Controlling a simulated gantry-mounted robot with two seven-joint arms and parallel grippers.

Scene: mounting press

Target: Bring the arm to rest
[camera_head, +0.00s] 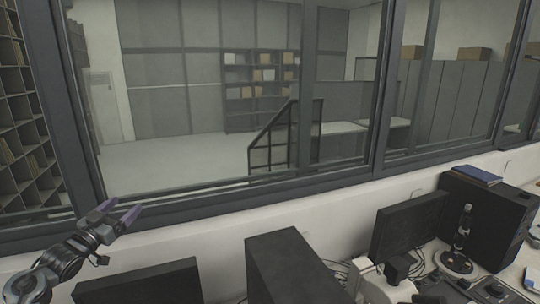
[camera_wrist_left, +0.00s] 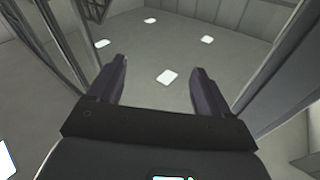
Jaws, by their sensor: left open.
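My left gripper (camera_head: 120,214) is at the lower left of the head view, raised in front of the window frame and above a dark monitor. Its two purple-grey fingers are apart, with nothing between them. In the left wrist view the open left gripper (camera_wrist_left: 158,88) shows both fingers spread, with a grey surface bearing several bright white patches beyond them. My right gripper is in neither view.
A dark monitor (camera_head: 140,283) stands below my left gripper. A black box (camera_head: 285,268), another monitor (camera_head: 408,226) and a black cabinet (camera_head: 485,215) with a blue book (camera_head: 477,175) stand to the right. The window frame (camera_head: 200,207) runs behind.

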